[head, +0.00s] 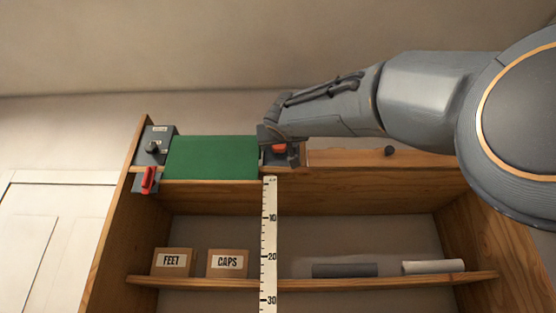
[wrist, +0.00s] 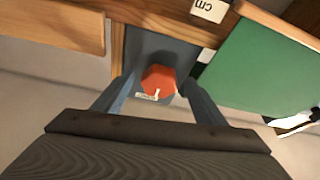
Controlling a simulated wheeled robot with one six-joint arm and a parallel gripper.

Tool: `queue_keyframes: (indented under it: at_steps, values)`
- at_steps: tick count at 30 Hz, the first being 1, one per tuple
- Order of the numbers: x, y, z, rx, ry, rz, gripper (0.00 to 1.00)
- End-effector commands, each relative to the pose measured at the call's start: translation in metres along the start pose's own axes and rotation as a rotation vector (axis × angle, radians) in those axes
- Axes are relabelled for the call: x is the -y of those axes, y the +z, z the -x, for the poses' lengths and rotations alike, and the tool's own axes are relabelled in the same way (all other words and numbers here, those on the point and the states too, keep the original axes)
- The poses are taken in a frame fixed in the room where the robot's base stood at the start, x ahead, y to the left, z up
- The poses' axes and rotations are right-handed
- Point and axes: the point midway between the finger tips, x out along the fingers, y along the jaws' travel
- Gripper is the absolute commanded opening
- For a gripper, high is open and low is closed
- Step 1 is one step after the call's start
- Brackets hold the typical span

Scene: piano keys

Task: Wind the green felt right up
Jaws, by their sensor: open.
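The green felt (head: 212,158) is a flat green panel at the top left of the wooden cabinet; part of it also shows in the wrist view (wrist: 262,65). To its right, a red knob (head: 279,148) sits on a dark plate, partly covered by my arm in the head view. In the wrist view the red knob (wrist: 158,81) is faceted, with a small white label at its lower edge. My gripper (wrist: 157,88) is open, with one finger on each side of the red knob; whether they touch it I cannot tell.
A grey plate with a black knob (head: 152,147) and a red lever (head: 149,180) are left of the felt. A white ruler (head: 269,235) hangs down the middle. The shelf holds a FEET box (head: 172,262), a CAPS box (head: 228,264), a dark roll (head: 345,270) and a white roll (head: 433,266).

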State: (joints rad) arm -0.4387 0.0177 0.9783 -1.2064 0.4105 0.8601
Motion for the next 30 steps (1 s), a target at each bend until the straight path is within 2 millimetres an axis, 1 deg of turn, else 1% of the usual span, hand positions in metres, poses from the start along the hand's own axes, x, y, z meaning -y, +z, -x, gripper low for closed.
queue_keyframes:
  at_steps: [5, 8, 21, 25, 30]
  values:
    - [0.0, 0.0, 0.002, 0.0, 0.0, -0.001, 0.65]
    - [0.001, 0.001, 0.009, -0.001, -0.001, -0.001, 0.65]
    - [0.001, 0.002, 0.064, -0.001, -0.002, -0.001, 0.65]
    - [0.001, 0.001, 0.074, -0.001, -0.001, -0.002, 0.65]
    - [0.0, 0.001, 0.078, 0.0, -0.001, 0.0, 0.65]
